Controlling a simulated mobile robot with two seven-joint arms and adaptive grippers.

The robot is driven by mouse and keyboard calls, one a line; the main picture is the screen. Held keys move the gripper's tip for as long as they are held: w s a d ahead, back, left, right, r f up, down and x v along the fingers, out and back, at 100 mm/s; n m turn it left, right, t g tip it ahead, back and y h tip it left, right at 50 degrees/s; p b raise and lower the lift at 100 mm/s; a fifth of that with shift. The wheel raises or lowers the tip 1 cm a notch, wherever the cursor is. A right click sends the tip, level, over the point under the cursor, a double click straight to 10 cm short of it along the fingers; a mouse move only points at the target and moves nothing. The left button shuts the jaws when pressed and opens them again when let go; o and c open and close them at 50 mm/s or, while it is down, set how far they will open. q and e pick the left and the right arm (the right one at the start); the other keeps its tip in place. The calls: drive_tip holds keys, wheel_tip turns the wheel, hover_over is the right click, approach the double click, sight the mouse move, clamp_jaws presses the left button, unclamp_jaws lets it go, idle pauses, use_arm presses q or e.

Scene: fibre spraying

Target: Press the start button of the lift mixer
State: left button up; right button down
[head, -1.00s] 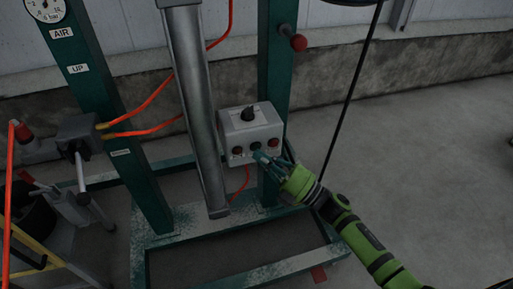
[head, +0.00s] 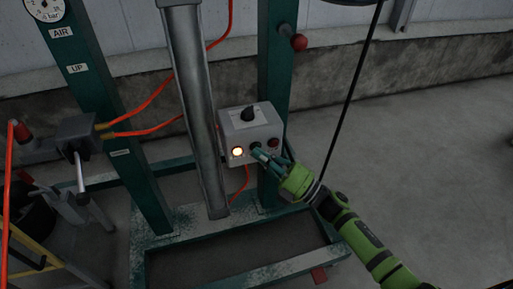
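The grey control box (head: 232,122) of the lift mixer is mounted on the green frame in the head view. The left one (head: 237,152) glows orange-white, the middle one (head: 256,147) is dark green, the right one (head: 273,142) is red. My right gripper (head: 262,155) has its fingertips at the middle button; they look close together, and I cannot tell whether they touch it or hold anything. My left gripper is not in view.
A metal cylinder (head: 193,100) stands left of the box between the green posts. A valve with a lever (head: 78,136) and orange hoses are at the left. A black cable (head: 351,95) hangs to the right. The floor at the right is clear.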

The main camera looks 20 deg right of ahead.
drive_tip(key=shift+s+p, duration=0.45)
drive_tip(key=shift+s, duration=0.35)
drive_tip(key=s+p, duration=0.2)
drive_tip(key=s, duration=0.3)
drive_tip(key=shift+d, duration=0.15)
idle(0.8)
